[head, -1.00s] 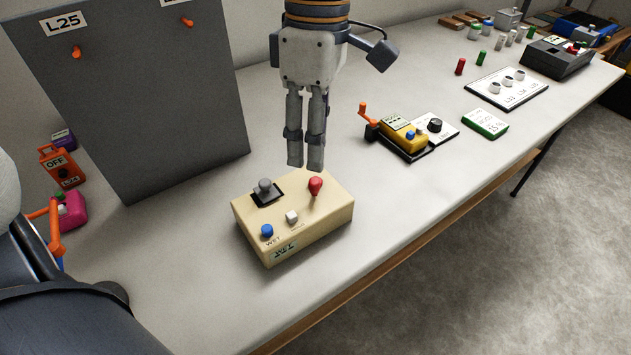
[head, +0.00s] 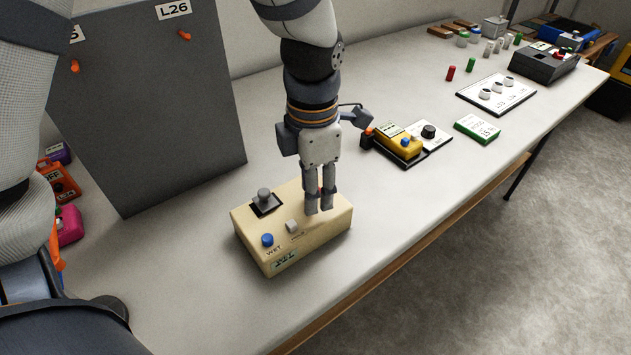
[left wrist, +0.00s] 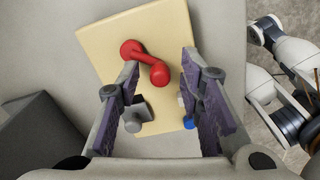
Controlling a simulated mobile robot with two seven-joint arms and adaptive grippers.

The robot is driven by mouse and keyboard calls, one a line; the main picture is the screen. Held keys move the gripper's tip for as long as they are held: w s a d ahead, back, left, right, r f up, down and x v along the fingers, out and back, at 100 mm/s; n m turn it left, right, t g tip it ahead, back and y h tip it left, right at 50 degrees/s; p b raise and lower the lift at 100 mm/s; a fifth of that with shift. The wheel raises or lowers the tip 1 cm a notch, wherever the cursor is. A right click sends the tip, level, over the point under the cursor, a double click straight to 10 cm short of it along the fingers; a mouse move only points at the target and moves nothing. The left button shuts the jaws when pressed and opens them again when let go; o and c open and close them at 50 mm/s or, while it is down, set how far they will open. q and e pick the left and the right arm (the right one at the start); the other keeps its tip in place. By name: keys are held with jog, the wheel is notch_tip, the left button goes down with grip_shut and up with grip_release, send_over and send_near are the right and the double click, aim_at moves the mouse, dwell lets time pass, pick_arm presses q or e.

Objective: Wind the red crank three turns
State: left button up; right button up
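The red crank (left wrist: 147,62) shows in the left wrist view on top of a cream box (left wrist: 88,36). It has a round hub and a round knob joined by a short arm. My left gripper (left wrist: 160,62) is open, with the crank's knob end between its spread fingers or just beyond their tips; I cannot tell if they touch. In the head view my left gripper (head: 319,208) points down over the right part of the cream box (head: 318,245) and hides the crank. My right gripper is not in view.
On the box are a grey joystick (head: 264,197), a blue button (head: 267,240) and a white button (head: 292,226). A grey panel (head: 150,110) stands to the left. A yellow device (head: 398,141) lies behind to the right. The table front is clear.

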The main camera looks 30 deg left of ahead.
pick_arm(q)
jog(key=shift+c, duration=0.3)
grip_shut()
